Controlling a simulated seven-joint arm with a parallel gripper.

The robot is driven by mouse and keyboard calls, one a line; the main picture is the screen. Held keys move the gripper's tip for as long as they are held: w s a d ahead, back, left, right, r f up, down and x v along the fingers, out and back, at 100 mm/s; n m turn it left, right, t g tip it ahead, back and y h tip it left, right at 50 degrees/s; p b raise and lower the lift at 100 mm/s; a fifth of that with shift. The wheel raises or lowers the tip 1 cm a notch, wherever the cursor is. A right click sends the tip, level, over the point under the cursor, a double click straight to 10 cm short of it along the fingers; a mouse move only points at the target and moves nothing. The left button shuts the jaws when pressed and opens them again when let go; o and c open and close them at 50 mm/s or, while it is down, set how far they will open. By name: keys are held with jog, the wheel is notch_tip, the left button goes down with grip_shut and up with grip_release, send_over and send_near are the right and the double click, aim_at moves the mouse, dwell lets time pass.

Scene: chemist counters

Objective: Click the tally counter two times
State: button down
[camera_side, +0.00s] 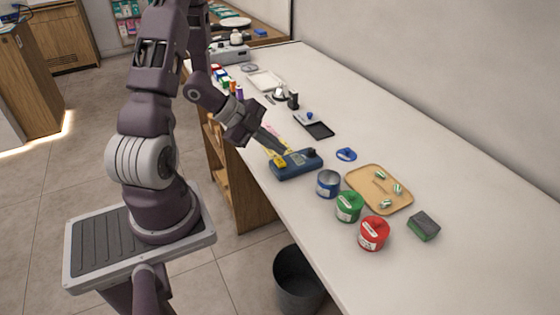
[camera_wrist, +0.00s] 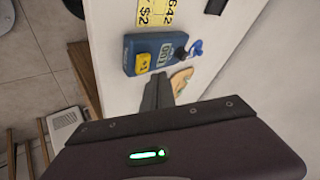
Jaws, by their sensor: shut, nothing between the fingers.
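The tally counter is a dark blue box (camera_side: 297,168) on the white counter, with a yellow button (camera_side: 279,161) at its left end and a small display. In the wrist view the counter (camera_wrist: 133,47) shows a yellow "+1" button (camera_wrist: 143,63) and a grey display (camera_wrist: 166,52). My gripper (camera_side: 286,150) is shut and empty, its fingertips pointing down at the counter close to the yellow button and display. In the wrist view the shut fingers (camera_wrist: 158,80) appear just beside the counter. I cannot tell whether they touch it.
A yellow card with numbers (camera_wrist: 155,12) lies beside the counter. Blue (camera_side: 328,184), green (camera_side: 349,207) and red (camera_side: 374,233) tins, a wooden tray (camera_side: 365,180) and a sponge (camera_side: 424,226) stand nearby. A black tray (camera_side: 320,131) is behind.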

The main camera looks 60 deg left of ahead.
aim_at(278, 160)
jog(key=shift+r, duration=2.15)
dwell(0.9)
notch_tip(278, 160, up, 4)
jog(key=n+h, duration=0.1)
jog(key=n, duration=0.3)
jog(key=n+g+h, duration=0.1)
jog(key=n, duration=0.3)
jog(key=n+g+h, duration=0.1)
jog(key=n, duration=0.4)
jog(key=shift+w+a+f, duration=0.1)
jog(key=shift+a, duration=0.05)
jog(key=shift+f, duration=0.1)
jog(key=shift+f, duration=4.35)
